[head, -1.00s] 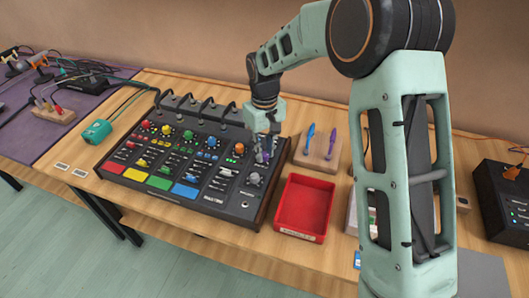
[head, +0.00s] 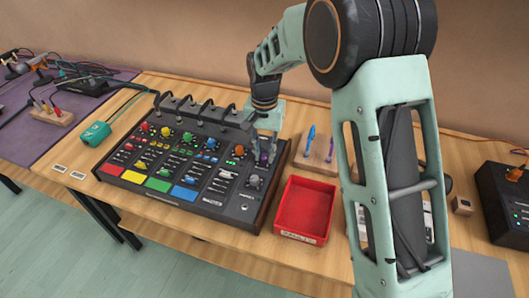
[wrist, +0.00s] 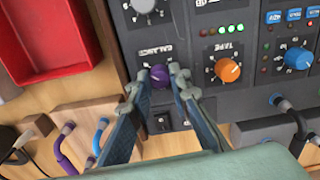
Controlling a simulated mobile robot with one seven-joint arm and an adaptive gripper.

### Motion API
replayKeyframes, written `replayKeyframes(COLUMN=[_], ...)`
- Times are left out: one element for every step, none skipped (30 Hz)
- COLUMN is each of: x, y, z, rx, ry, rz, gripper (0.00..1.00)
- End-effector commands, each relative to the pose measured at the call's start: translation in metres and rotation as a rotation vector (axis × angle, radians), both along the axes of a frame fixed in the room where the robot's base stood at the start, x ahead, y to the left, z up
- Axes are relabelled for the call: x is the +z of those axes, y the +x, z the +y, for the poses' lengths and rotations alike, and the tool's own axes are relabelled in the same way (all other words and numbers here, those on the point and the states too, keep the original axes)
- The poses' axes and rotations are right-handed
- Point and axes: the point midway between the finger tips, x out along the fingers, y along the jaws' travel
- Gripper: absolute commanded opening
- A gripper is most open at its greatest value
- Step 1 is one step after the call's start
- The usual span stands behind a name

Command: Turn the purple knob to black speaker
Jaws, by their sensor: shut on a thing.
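The purple knob (wrist: 160,78) sits at the edge of the black mixer panel in the wrist view. My gripper (wrist: 158,80) has one finger on each side of the knob and is shut on it. In the head view my gripper (head: 263,154) reaches down over the right back part of the mixer (head: 225,184), and the knob shows only as a small purple patch between the fingers. A small dark square mark (wrist: 163,122) lies beside the knob, partly framed by the fingers. I cannot make out a speaker symbol or the knob's pointer.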

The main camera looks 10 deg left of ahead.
Motion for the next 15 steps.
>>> replayKeyframes(x=[0.0006, 0.0006, 0.0006, 0.0006, 0.0005, 0.0006, 0.0005, 0.0005, 0.0006, 0.0006, 0.0005, 0.0005, 0.0005, 0.0005, 0.0005], y=[-0.0001, 0.0000, 0.0000, 0.0001, 0.0001, 0.0002, 0.0002, 0.0002, 0.0003, 0.0002, 0.0003, 0.0003, 0.0003, 0.0003, 0.0003], z=[0.0005, 0.0005, 0.0004, 0.0002, 0.0002, 0.0001, 0.0000, 0.0000, 0.0000, 0.0000, 0.0000, 0.0000, 0.0000, 0.0000, 0.0000], rx=[-0.019, -0.030, -0.043, -0.052, -0.059, -0.067, -0.072, -0.077, -0.082, -0.085, -0.087, -0.089, -0.090, -0.091, -0.091], ry=[0.001, 0.001, 0.001, 0.001, 0.001, 0.001, 0.000, 0.000, 0.000, 0.000, 0.000, 0.000, 0.001, 0.001, 0.001], rz=[0.000, 0.000, 0.000, 0.000, 0.000, -0.001, -0.001, -0.001, -0.001, -0.001, -0.001, -0.001, -0.001, -0.001, -0.001], gripper=[0.00, 0.00, 0.00, 0.00, 0.00, 0.00, 0.00, 0.00, 0.00, 0.00, 0.00, 0.00, 0.00, 0.00, 0.00])
